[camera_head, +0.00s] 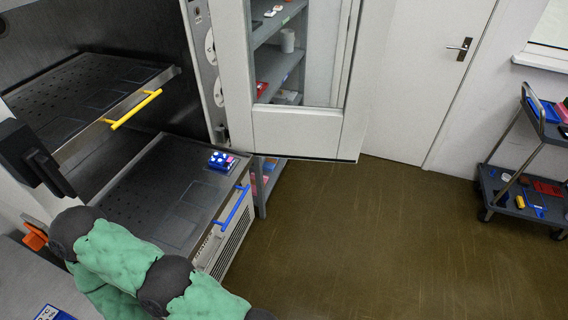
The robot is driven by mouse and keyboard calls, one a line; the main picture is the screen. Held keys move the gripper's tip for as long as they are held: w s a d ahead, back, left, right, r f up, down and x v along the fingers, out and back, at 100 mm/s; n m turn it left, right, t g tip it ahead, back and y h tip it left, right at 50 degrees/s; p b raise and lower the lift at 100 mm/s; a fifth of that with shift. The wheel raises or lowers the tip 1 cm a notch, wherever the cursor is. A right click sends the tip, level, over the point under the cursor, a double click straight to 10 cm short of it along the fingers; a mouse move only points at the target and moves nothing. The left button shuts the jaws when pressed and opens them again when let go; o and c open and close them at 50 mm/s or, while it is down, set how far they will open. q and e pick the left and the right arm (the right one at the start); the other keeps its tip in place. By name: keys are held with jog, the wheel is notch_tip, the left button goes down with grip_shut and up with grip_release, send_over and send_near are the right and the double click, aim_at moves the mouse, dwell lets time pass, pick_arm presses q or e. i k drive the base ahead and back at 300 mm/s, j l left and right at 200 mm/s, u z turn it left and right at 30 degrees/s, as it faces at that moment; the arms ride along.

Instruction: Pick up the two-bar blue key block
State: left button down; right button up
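A small blue block with white round marks (221,159) sits at the far right corner of the lower pull-out shelf (150,200). A bit of pink or red shows beside it. It is too small to tell whether it bears two bars, so I cannot say for sure that it is the two-bar blue key block. My green padded arm with dark joints crosses the lower left, in front of the shelf's near part. Neither of my grippers can be made out.
An upper shelf with a yellow handle (133,110) hangs above; the lower shelf has a blue handle (232,207). An open windowed door (305,133) stands behind, before a grey rack (277,68). A trolley (500,190) stands far right. The brown floor between is clear.

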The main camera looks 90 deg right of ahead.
aim_at(224, 162)
jog(key=z, duration=0.45)
jog(key=j+z, duration=0.1)
jog(key=z, duration=0.75)
jog(key=j+z, duration=0.15)
jog(key=z, duration=0.7)
jog(key=j+z, duration=0.1)
jog(key=z, duration=0.35)
jog(key=i+l+u, duration=0.15)
jog(key=l+u, duration=0.15)
jog(key=u, duration=0.15)
